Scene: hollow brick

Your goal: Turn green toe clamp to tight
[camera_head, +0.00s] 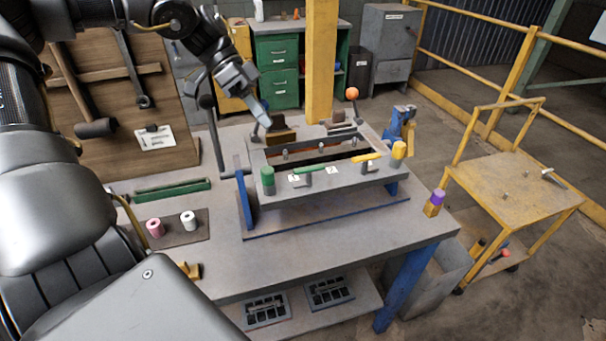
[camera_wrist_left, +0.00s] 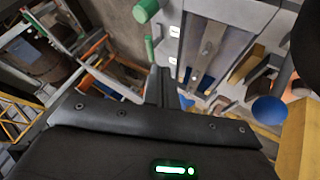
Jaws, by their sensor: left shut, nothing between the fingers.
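The green toe clamp (camera_head: 310,169) is a bar handle on the near rim of the grey frame fixture (camera_head: 340,182), with a white label beside it. It lies nearly along the rim. A green knob (camera_head: 267,180) stands at the frame's near left corner. In the left wrist view, a green bar (camera_wrist_left: 149,48) and a green cylinder (camera_wrist_left: 146,10) show just beyond the fingers. My left gripper (camera_head: 264,122) is shut and empty, pointing down over the frame's back left side, apart from the green handle in the head view. My right gripper is not in view.
A yellow handle (camera_head: 367,157) and yellow knob (camera_head: 399,149) sit on the frame's right. An orange ball-topped lever (camera_head: 352,94) rises behind it. A green tray (camera_head: 172,190) and two spools lie left on the bench (camera_head: 300,262). The bench front is clear.

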